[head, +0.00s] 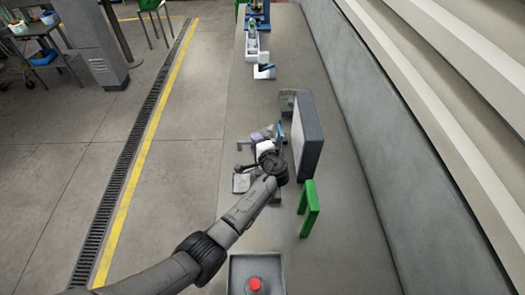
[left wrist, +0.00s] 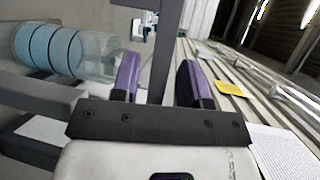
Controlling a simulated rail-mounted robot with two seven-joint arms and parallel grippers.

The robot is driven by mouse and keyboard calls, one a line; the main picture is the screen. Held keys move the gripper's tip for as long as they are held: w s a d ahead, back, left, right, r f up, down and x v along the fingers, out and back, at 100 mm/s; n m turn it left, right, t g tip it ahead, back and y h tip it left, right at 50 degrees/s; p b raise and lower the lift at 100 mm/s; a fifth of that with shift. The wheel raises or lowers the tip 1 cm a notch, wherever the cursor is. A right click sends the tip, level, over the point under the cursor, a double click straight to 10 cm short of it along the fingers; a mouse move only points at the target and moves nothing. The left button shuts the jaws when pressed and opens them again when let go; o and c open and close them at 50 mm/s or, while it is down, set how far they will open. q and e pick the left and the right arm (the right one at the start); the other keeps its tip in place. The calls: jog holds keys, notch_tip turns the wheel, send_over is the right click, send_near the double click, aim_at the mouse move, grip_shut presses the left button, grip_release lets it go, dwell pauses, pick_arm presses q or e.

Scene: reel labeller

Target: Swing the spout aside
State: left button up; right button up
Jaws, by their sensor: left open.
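My left gripper (head: 266,148) is at the small machine (head: 243,182) on the bench in the head view, and my arm hides part of the machine. In the left wrist view the two purple fingers of my left gripper (left wrist: 160,82) are apart. A dark grey upright bar (left wrist: 158,55) shows between them; I cannot tell whether it is the spout or whether the fingers touch it. I cannot pick out the spout for certain. My right gripper is not in view.
A large grey panel (head: 307,140) stands right of my gripper. A green stand (head: 309,208) is nearer on the bench (head: 345,235). A red button (head: 255,284) sits in a grey tray at the front. A yellow note (left wrist: 232,89) shows in the wrist view.

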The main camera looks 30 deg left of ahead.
pick_arm(q)
jog(key=b+v, duration=0.1)
jog(key=v, duration=1.2)
jog(key=shift+d+b, duration=0.15)
jog(key=shift+b, duration=0.15)
